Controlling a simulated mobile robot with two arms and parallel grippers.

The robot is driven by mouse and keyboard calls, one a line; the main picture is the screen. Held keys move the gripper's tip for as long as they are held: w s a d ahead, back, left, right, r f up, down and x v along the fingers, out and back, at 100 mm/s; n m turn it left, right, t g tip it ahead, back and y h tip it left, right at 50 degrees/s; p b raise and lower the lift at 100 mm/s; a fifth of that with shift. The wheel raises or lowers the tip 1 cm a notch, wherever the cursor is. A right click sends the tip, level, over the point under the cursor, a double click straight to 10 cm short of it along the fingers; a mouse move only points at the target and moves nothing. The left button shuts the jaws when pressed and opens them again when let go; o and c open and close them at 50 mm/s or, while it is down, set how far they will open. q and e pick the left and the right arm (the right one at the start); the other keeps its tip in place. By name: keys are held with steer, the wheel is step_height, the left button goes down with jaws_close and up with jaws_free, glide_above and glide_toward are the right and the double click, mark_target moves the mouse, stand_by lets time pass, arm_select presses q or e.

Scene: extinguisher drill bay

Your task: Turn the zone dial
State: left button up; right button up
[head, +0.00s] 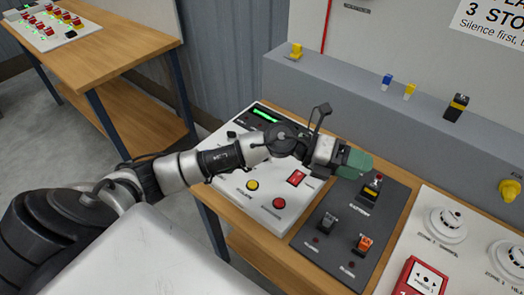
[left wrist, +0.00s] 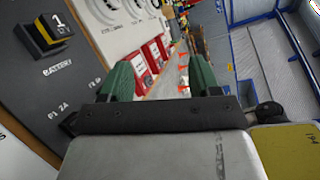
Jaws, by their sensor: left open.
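I cannot tell for sure which part is the zone dial. A small black knob (head: 231,134) shows at the left edge of the white console (head: 232,205), partly behind my left arm, and a yellow knob (head: 509,190) is at the far right. My left gripper (head: 354,162), with green fingers, is over the far end of the dark switch panel (head: 340,235), beside the yellow-and-black battery switch (head: 372,187). In the left wrist view its two fingers (left wrist: 163,78) stand apart with nothing between them. My arm hides part of the console. My right gripper is not in view.
The console has a yellow button (head: 252,185), a red button (head: 279,203) and a red rocker switch (head: 296,177). A white board with round detectors (head: 446,224) and a red call point (head: 422,279) is at right. A grey ledge (head: 360,110) runs behind.

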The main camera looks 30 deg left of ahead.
arm_select(q)
steer(key=w+a+f+m+g+y, duration=0.1)
steer(key=w+a+f+g+y, duration=0.1)
steer(key=a+y, duration=0.85)
steer(key=w+a+f+m+g+y, duration=0.1)
steer(key=w+a+f+g+y, duration=0.3)
steer(key=a, duration=1.2)
steer(key=shift+t+y, duration=0.25)
steer(key=shift+t, duration=0.45)
steer(key=s+f+p, duration=0.1)
steer(key=f, duration=0.2)
steer(key=f+p, duration=0.1)
steer(key=f, duration=0.1)
steer(key=s+d+f+p, duration=0.1)
steer(key=f, duration=0.2)
steer(key=shift+s+f, duration=0.3)
steer(key=shift+f, duration=0.05)
steer(key=c, duration=0.9)
